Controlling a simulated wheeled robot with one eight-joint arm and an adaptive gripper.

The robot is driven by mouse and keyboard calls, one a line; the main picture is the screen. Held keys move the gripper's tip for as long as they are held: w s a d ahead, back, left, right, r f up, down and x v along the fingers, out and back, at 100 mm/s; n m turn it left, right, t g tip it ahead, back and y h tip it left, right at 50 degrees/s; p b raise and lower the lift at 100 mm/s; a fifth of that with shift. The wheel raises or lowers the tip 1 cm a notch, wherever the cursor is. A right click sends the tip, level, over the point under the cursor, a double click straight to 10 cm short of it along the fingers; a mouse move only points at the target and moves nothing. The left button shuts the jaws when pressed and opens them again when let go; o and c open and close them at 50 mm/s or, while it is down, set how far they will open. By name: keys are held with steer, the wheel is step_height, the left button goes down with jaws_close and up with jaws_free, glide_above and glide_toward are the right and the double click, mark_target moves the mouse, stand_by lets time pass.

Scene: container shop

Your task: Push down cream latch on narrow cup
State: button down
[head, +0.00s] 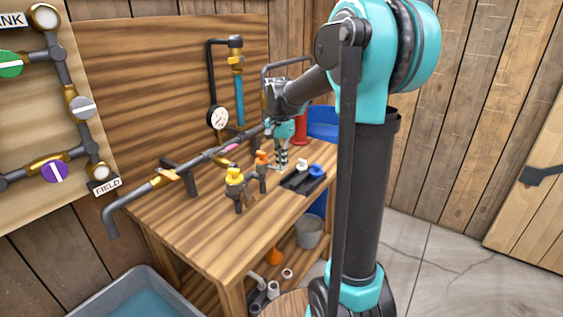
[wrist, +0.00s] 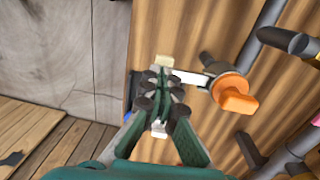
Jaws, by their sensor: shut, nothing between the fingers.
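My gripper (head: 281,168) is shut and points down at the far end of the workbench, behind the valves. In the wrist view my gripper (wrist: 161,92) shows its dark finger pads together with nothing visible between them. A small cream piece (wrist: 164,60) shows just past the fingertips and may be the cream latch; I cannot tell whether the fingers touch it. The narrow cup itself is not clearly visible, likely hidden by the gripper.
An orange-handled valve (wrist: 235,96) with a pale bar stands right of the fingers. A yellow valve (head: 235,180) and a dark tray (head: 303,185) with white and blue pieces stand on the bench (head: 190,230). A pipe (head: 190,162) runs behind. The bench front is clear.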

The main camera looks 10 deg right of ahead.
steer(key=shift+s+d+f, duration=0.1)
steer(key=shift+f, duration=0.05)
step_height(320, 180, down, 7)
steer(key=t+y, duration=0.7)
steer(key=shift+s+d, duration=0.1)
stand_by(0.5)
steer(key=shift+r, duration=0.3)
steer(key=shift+r, duration=0.6)
